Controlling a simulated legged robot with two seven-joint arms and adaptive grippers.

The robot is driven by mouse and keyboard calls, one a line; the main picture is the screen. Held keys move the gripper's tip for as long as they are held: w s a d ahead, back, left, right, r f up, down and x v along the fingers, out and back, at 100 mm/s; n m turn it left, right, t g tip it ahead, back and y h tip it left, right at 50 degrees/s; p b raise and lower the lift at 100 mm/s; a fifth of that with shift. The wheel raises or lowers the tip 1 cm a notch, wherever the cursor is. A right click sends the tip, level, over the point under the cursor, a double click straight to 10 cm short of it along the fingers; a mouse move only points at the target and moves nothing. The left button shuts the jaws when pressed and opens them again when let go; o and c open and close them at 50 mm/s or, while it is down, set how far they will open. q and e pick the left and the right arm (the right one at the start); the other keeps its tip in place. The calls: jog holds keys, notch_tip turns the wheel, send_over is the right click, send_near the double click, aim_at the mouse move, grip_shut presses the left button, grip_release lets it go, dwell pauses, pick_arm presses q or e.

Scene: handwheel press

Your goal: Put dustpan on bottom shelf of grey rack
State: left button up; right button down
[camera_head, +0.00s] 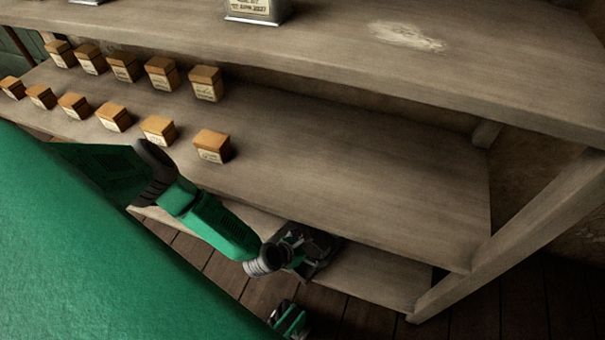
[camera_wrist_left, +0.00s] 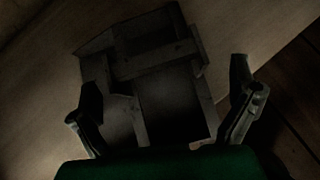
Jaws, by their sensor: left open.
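The grey rack (camera_head: 470,215) is a weathered shelf unit. Its bottom shelf (camera_head: 385,283) shows low down, partly hidden under the middle shelf and behind my arm. A dark grey, flat, panelled object, seemingly the dustpan (camera_wrist_left: 175,95), lies on a pale board in the dim left wrist view. My left gripper (camera_wrist_left: 166,80) is open, with one finger on each side of it. I cannot tell if they touch. In the head view, my left gripper (camera_head: 300,246) is by the bottom shelf, and the dustpan is hard to tell from it. A piece at the bottom edge may be my right gripper (camera_head: 289,320).
Several small orange-topped boxes (camera_head: 211,147) stand in two rows on the middle shelf, whose right part is bare. A metal tin (camera_head: 257,10) stands on the top shelf. A post (camera_head: 510,235) bounds the rack at right. Dark floorboards (camera_head: 365,320) lie below.

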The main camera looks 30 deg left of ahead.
pick_arm(q)
jog(key=v, duration=1.1)
jog(key=shift+s, duration=0.2)
jog(key=shift+a+r, duration=0.15)
